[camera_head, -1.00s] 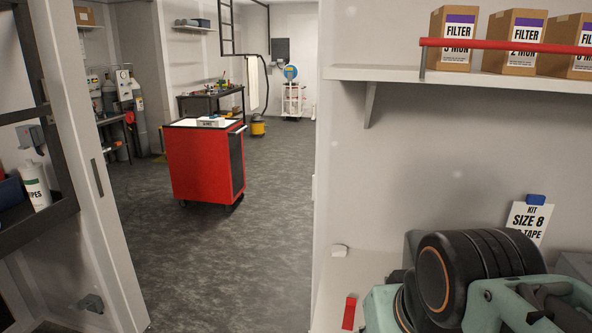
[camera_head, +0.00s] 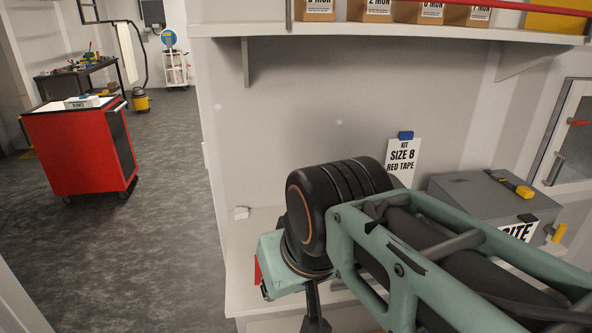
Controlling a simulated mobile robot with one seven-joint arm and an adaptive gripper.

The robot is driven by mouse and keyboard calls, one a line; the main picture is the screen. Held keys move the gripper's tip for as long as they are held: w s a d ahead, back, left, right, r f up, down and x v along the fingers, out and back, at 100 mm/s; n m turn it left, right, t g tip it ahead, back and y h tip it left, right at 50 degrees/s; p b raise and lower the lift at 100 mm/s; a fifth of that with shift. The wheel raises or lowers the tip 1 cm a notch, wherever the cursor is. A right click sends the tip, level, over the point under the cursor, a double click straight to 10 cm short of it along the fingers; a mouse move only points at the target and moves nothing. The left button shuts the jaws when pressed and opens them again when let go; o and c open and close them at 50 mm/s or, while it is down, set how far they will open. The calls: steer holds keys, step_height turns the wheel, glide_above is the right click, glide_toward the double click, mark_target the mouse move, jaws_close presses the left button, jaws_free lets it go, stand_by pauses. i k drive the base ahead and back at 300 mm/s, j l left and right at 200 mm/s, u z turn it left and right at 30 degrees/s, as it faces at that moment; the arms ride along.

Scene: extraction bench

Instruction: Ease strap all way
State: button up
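I cannot make out a strap for certain in this view. A red piece (camera_head: 258,270) shows at the left edge of my arm's end, mostly hidden behind it; I cannot tell what it is. My green and black arm fills the lower right and reaches over the bench. A dark part below its end looks like my gripper (camera_head: 316,318), cut off by the lower edge. Its fingertips and anything between them cannot be seen. A grey case (camera_head: 465,190) stands on the bench at right, with yellow and black parts on it and a partly hidden label ending in "ITE".
A card (camera_head: 402,160) reading "KIT SIZE 8 RED TAPE" hangs from a blue clip. A shelf (camera_head: 350,29) above holds several boxes behind a red bar. A window-like door (camera_head: 575,140) with a red handle is at right. A red cart (camera_head: 80,150) stands on open floor at left.

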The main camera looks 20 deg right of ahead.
mark_target(524, 191)
steer(key=z, duration=2.1)
